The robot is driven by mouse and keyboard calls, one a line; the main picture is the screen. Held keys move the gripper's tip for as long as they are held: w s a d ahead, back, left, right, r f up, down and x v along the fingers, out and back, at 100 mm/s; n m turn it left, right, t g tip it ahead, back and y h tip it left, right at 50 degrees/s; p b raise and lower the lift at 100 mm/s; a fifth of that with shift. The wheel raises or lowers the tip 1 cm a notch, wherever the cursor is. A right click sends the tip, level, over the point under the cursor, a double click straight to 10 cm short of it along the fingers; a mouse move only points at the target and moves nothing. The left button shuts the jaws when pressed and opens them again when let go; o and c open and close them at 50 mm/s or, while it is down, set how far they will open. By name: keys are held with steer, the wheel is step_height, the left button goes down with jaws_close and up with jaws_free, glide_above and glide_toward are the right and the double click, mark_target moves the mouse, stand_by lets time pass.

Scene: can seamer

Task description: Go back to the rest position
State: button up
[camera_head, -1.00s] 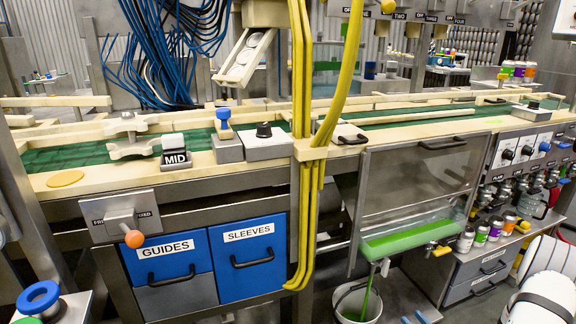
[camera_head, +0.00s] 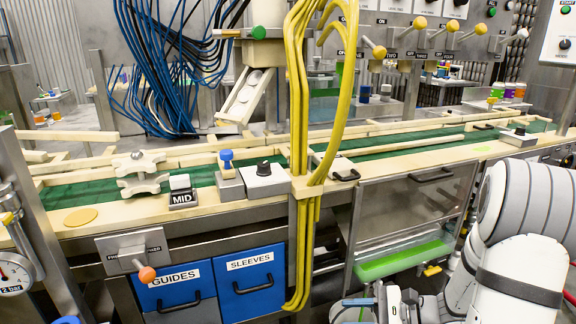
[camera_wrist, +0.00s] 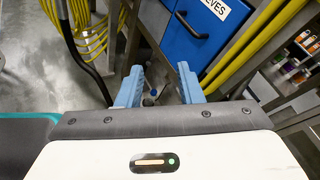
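My gripper (camera_wrist: 158,88) shows in the wrist view with its two blue fingers apart and nothing between them. It points down toward the floor in front of the blue sleeves drawer (camera_wrist: 196,28). In the head view my white arm is folded at the lower right, and part of my gripper shows at the bottom edge, below the green-edged clear guard. No object is held.
The conveyor (camera_head: 205,178) runs across the machine, with a MID block (camera_head: 182,192) and a black knob (camera_head: 263,167) on its front rail. Yellow hoses (camera_head: 303,120) hang in front. Blue drawers marked guides (camera_head: 175,285) and sleeves (camera_head: 250,283) sit below. Grey floor lies under my gripper.

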steer(key=s+a+r+n+g+h+p, duration=0.25)
steer(key=s+r+n+h+p, duration=0.2)
steer(key=r, duration=0.25)
steer(key=s+a+r+n+g+h+p, duration=0.1)
steer(key=s+r+n+g+h+p, duration=0.25)
steer(key=s+r+n, duration=0.35)
steer(key=d+r+n+t+h+p, duration=0.2)
steer(key=r+h+p, duration=0.1)
steer(key=r, duration=0.3)
steer(key=s+d+r+n+t+h+p, duration=0.1)
steer(key=r+n+t+h+p, duration=0.1)
steer(key=r, duration=0.5)
steer(key=shift+s+d+n+t+h+p, duration=0.3)
steer(key=shift+d+n+h+p, duration=0.15)
steer(key=shift+p, duration=0.4)
